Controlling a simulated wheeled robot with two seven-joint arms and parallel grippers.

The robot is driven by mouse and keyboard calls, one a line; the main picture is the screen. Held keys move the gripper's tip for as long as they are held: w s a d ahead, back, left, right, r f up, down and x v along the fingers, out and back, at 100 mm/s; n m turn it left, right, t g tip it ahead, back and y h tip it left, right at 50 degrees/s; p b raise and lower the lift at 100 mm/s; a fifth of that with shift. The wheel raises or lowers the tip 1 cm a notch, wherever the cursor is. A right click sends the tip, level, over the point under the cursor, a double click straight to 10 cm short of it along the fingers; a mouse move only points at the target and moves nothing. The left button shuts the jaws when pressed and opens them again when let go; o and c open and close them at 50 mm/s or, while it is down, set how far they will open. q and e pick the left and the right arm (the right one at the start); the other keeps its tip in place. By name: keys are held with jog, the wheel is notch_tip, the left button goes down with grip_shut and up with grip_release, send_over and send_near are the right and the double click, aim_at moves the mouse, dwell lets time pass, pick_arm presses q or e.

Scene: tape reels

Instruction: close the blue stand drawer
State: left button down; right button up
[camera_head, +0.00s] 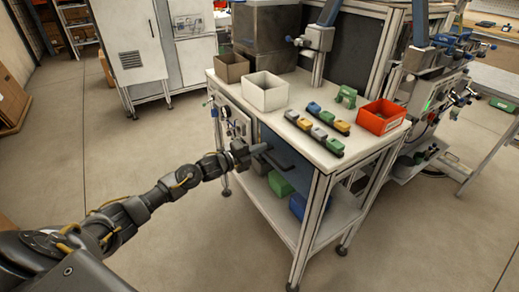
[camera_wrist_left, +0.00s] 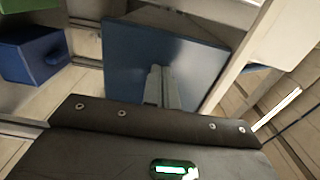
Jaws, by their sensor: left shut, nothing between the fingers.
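The blue drawer (camera_head: 297,168) sits under the white top of the workbench stand, partly hidden by my left gripper and a dark bar in front of it. In the left wrist view a broad blue panel (camera_wrist_left: 205,65) that looks like the drawer front fills the middle. My left gripper (camera_head: 264,149) is shut and empty, its fingers pointing at the blue panel; the fingers also show in the left wrist view (camera_wrist_left: 158,75). I cannot tell whether the fingertips touch the panel or how far the drawer stands out. My right gripper is not in view.
The bench top (camera_head: 296,145) holds a white bin (camera_head: 264,93), a red bin (camera_head: 381,118) and several small coloured blocks. A green bin (camera_head: 280,186) and a blue bin (camera_wrist_left: 33,57) sit on the lower shelf. The floor left of the bench is free.

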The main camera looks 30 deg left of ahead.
pick_arm(q)
jog(key=shift+w+r, duration=0.1)
jog(key=shift+r, duration=0.2)
